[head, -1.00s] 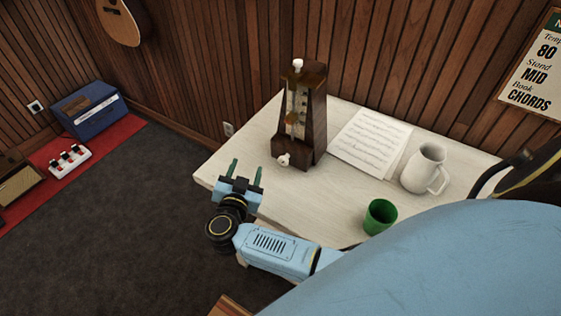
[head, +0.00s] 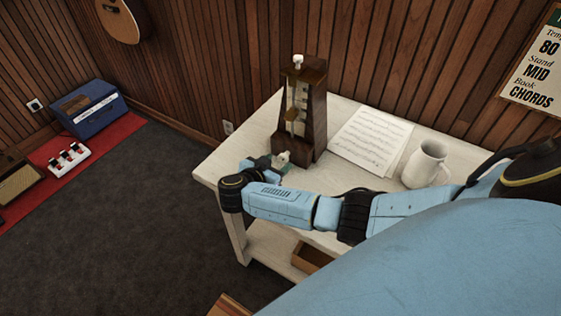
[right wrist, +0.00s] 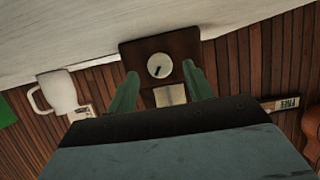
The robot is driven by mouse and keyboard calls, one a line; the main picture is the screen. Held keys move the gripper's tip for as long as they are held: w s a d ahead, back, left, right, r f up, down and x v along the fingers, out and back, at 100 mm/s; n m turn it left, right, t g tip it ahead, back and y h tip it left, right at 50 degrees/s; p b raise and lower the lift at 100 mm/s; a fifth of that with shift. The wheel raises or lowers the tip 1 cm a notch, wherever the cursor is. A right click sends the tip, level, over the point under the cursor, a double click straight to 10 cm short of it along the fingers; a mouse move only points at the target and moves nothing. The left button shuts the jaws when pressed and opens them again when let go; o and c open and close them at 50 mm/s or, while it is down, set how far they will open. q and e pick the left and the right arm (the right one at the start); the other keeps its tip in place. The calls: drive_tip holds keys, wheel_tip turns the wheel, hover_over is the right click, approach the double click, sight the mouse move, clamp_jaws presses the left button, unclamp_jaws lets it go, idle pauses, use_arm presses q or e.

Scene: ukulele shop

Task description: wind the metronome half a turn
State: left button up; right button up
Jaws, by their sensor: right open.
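The metronome (head: 313,118) is a dark wooden pyramid standing upright near the table's far left edge, with a small white knob on top. Its pale round winding key (head: 283,157) is low on the side facing my right gripper. In the right wrist view the key (right wrist: 159,66) is a white disc with a dark mark. My right gripper (head: 279,164) is open at the key. In the right wrist view its green fingers (right wrist: 160,72) stand on either side of the key, with gaps visible. My left gripper is not in view.
Sheet music (head: 368,138) lies right of the metronome, and a white jug (head: 426,164) stands beyond it. My right arm crosses above the front of the pale table (head: 232,160). A green object (right wrist: 6,112) shows at the right wrist view's left edge. The wooden wall is close behind.

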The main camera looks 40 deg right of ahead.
sight(285, 156)
drive_tip(key=shift+x, duration=1.45)
drive_tip(key=shift+c, duration=0.3)
drive_tip(key=c, duration=0.9)
drive_tip(key=shift+s+a+m+t+p, duration=0.1)
drive_tip(key=shift+m+t+p, duration=0.25)
drive_tip(key=shift+p, duration=0.9)
drive_tip(key=shift+m+t+p, duration=0.25)
drive_tip(key=shift+m+p, duration=0.2)
drive_tip(key=shift+p, duration=0.3)
drive_tip(key=shift+f+m+t+y, duration=0.15)
drive_tip(key=shift+m+t+y, duration=0.15)
drive_tip(key=shift+m+t, duration=0.3)
drive_tip(key=shift+s+m+t, duration=0.1)
drive_tip(key=shift+m+t, duration=0.3)
drive_tip(key=shift+m, duration=0.5)
